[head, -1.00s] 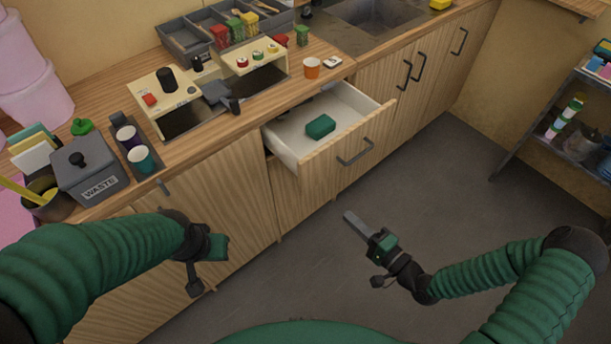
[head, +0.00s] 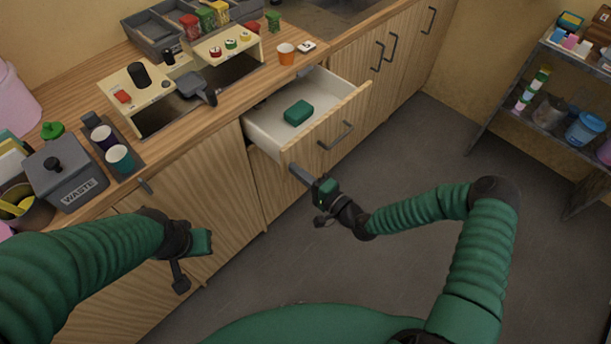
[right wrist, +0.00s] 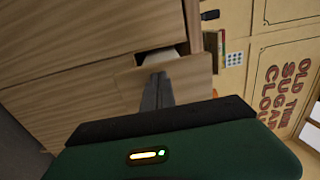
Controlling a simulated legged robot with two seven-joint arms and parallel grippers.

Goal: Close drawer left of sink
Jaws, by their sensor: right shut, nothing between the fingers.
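The drawer (head: 332,127) left of the sink (head: 325,8) stands pulled out, with a wooden front and a dark bar handle (head: 335,136). A green block (head: 298,113) lies inside it. My right gripper (head: 297,172) is shut and empty, its fingertips just in front of the drawer front's lower left part in the head view; I cannot tell whether they touch. In the right wrist view the shut fingers (right wrist: 157,92) point at the drawer front (right wrist: 180,80). My left gripper (head: 188,262) hangs before the left cabinets, its fingers not clearly shown.
The counter (head: 190,128) above carries a waste bin (head: 65,175), cups, a toy-like stove and a grey tray of jars (head: 155,35). A shelf rack (head: 550,100) stands at the right. The floor (head: 420,150) between is clear.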

